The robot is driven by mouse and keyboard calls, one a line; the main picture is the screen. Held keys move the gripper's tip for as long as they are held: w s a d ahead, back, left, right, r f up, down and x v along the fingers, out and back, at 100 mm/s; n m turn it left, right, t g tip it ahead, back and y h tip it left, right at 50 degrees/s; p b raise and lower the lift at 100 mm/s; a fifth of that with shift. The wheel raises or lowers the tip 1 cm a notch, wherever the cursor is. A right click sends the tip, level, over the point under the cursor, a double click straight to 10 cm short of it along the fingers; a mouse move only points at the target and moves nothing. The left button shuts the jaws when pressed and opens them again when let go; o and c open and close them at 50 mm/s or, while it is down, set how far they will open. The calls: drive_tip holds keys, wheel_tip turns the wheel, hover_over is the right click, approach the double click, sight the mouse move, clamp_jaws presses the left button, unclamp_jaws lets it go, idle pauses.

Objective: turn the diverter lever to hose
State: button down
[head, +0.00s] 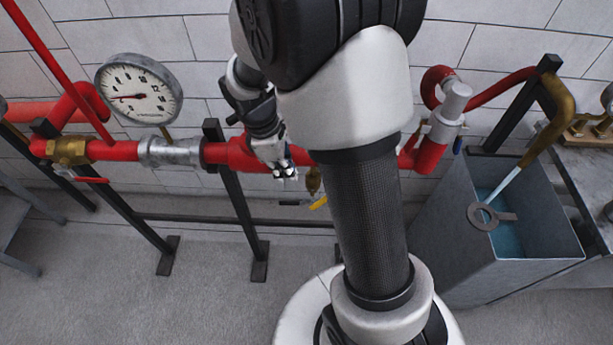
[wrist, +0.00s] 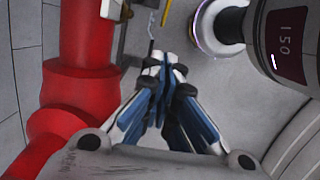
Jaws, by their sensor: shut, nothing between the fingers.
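My gripper (head: 284,173) is shut and empty, in front of the red pipe (head: 235,153) in the head view. In the wrist view its blue and white fingertips (wrist: 168,68) are together, right of the thick red pipe (wrist: 88,35). A yellow lever (head: 319,203) hangs below a small brass fitting (head: 313,181), just right of the gripper and partly hidden by my arm. A thin yellow bar (wrist: 174,17) shows beyond the fingertips in the wrist view, apart from them. No label shows which handle is the diverter lever or where hose lies.
A round gauge (head: 138,92) and a brass valve with a red handle (head: 90,180) are at left. A grey tank (head: 453,215) with water stands at right under a brass spout (head: 548,125). Black stands (head: 243,215) hold the pipe. My arm hides the middle.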

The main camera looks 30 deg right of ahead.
drive_tip(key=s+d+b+x, duration=0.1)
drive_tip(key=b+x, duration=0.3)
drive_tip(key=x, duration=0.7)
drive_tip(key=shift+s+d, duration=0.25)
drive_tip(key=shift+d, duration=0.4)
